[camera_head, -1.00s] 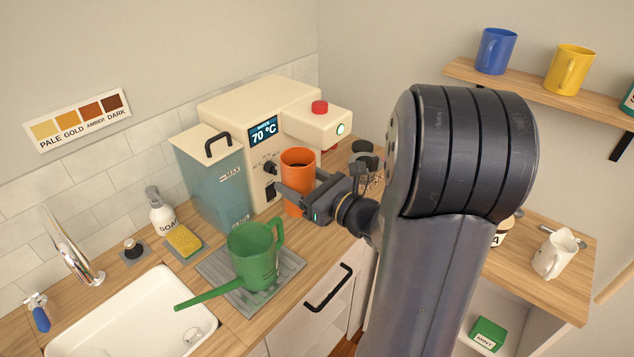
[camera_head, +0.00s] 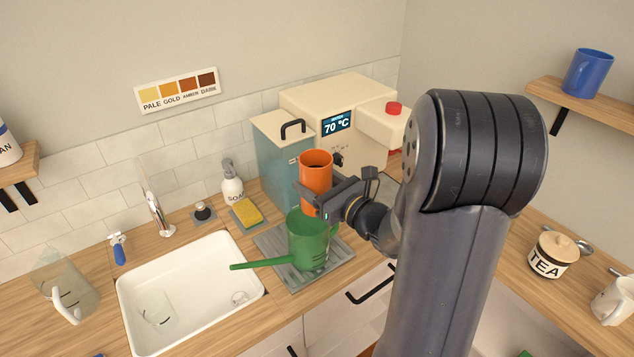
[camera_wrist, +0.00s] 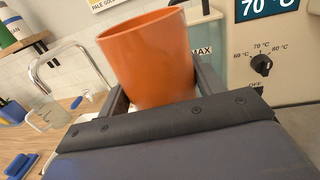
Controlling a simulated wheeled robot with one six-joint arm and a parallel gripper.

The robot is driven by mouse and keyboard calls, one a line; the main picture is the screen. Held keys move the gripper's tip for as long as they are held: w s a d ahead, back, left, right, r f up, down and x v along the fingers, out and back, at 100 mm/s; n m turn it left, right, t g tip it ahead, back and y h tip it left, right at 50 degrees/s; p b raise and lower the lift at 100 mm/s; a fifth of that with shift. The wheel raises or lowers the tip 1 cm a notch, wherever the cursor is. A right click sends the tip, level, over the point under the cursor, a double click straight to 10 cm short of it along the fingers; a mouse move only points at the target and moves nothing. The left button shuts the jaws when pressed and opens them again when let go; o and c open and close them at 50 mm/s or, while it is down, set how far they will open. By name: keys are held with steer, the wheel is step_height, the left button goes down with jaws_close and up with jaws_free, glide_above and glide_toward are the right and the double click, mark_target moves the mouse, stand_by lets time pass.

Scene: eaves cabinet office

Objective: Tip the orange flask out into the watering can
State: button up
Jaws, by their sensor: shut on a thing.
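The orange flask (camera_head: 316,174) is an open-topped cylinder with a dark inside. My gripper (camera_head: 328,198) is shut on it and holds it nearly upright. In the wrist view the flask (camera_wrist: 148,62) stands between my two fingers, and its contents are not visible there. The green watering can (camera_head: 310,247) stands on the grey ribbed mat, with its spout pointing left towards the sink. The flask is above and just behind the can in the head view, overlapping the top of its outline. The can is not visible in the wrist view.
A cream machine (camera_head: 340,100) with a 70 °C display and a blue-grey tank (camera_head: 280,150) stand close behind the flask. A white sink (camera_head: 190,285) holds a clear glass at left.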

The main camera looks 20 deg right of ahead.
steer(key=shift+w+d+r+n+y+b, duration=0.1)
steer(key=shift+w+d+n+b, duration=0.15)
steer(key=shift+n+b, duration=0.7)
steer(key=shift+w+d+r+n+y+b, duration=0.15)
steer(key=shift+d+n+b, duration=0.25)
steer(key=shift+b, duration=1)
steer(key=shift+w+d+r+n+y+b, duration=0.1)
steer(key=shift+w+d+n+b, duration=0.1)
steer(key=shift+n+b, duration=0.75)
steer(key=shift+w+d+f+n+t+y+b, duration=0.1)
steer(key=shift+w+d+n+t+y+b, duration=0.15)
steer(key=shift+n+b, duration=1.25)
steer(key=shift+w+d+f+n+t+y+b, duration=0.15)
steer(key=shift+n+b, duration=0.25)
steer(key=shift+b, duration=2.1)
steer(key=shift+d+f+n+y+b, duration=0.1)
steer(key=shift+f+n+y+b, duration=0.1)
steer(key=shift+n+b, duration=1.15)
steer(key=shift+d+f+n+y+b, duration=0.15)
steer(key=shift+n+b, duration=0.3)
steer(key=shift+b, duration=1.65)
steer(key=shift+a+f+n+y+b, duration=0.1)
steer(key=shift+f+n+y+b, duration=0.25)
steer(key=shift+n+b, duration=1)
steer(key=shift+f+n+y+b, duration=0.1)
steer(key=shift+f+n+b, duration=0.4)
steer(key=shift+b, duration=1.55)
steer(key=shift+a+f+n+y+b, duration=0.1)
steer(key=shift+f+n+y+b, duration=0.2)
steer(key=shift+n+b, duration=1.05)
